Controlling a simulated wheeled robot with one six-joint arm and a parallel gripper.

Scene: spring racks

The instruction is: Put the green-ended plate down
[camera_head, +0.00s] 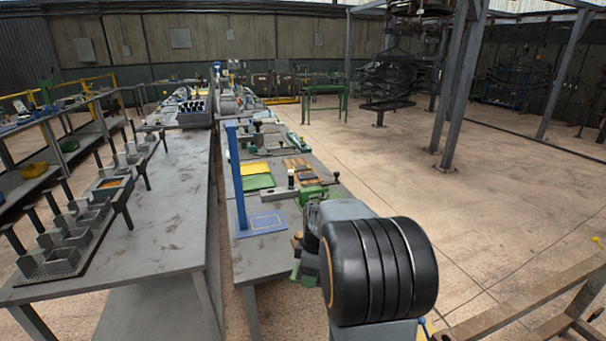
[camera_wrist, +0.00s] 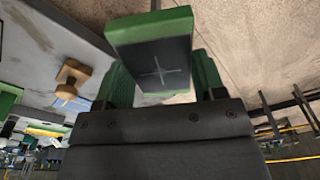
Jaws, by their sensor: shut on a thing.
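The green-ended plate (camera_wrist: 152,66) shows large in the wrist view. It is a dark block with a thin cross on its face and a green end at the top. My gripper (camera_wrist: 163,85) is shut on it, with a green finger on each side. The plate is held up; in the wrist view, the floor shows beyond it to the right and a grey bench top to the left. In the head view my black wrist joint hides most of the gripper, and I cannot make out the plate clearly there.
A blue upright post stands on a blue base (camera_head: 262,222) with an outlined rectangle, at the bench's near end. Yellow (camera_head: 255,168) and green (camera_head: 258,182) mats lie behind it, beside a brown slatted tray (camera_head: 298,168). A left bench (camera_head: 165,245) holds a dark rack (camera_head: 75,240).

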